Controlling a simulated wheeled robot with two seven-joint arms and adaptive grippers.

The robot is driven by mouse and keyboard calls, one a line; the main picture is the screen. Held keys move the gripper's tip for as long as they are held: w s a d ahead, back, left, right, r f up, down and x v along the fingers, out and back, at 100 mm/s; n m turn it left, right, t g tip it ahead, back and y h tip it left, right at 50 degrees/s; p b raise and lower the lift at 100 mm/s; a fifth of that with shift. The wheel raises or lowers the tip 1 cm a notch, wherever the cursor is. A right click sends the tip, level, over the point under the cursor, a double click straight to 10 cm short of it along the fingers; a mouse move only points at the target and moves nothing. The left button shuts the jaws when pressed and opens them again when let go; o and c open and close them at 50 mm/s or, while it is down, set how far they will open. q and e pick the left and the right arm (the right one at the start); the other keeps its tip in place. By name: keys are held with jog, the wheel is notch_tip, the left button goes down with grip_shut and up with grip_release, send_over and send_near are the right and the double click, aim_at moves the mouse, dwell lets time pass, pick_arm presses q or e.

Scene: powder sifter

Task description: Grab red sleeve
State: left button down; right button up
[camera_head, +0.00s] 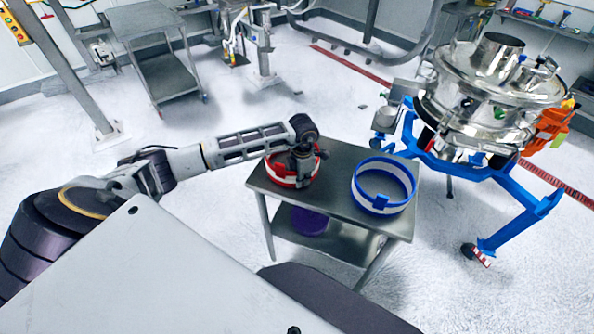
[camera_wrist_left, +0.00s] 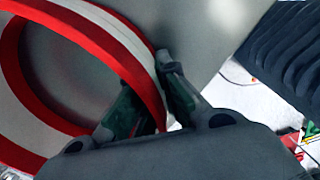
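The red sleeve (camera_head: 274,168), a ring with red edges and a white band, stands at the left end of a small grey table. In the left wrist view the red sleeve (camera_wrist_left: 88,32) fills the upper left. My left gripper (camera_head: 303,160) comes down on the sleeve's near right side. In the wrist view my left gripper (camera_wrist_left: 153,88) has one finger inside the ring and one outside. The fingers lean inward and look shut on the wall. The inner fingertip is partly hidden by the wall. My right gripper is not in view.
A blue and white ring (camera_head: 357,187) stands on the right of the table (camera_head: 337,160). A purple object (camera_head: 309,221) lies on its lower shelf. A shiny metal sifter (camera_head: 490,95) on a blue frame (camera_head: 512,203) stands right of the table. A grey cart (camera_head: 165,75) is behind.

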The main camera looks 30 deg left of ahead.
pick_arm(q)
jog(key=shift+r, duration=0.15)
jog(key=shift+r+b, duration=0.75)
jog(key=shift+r, duration=4.1)
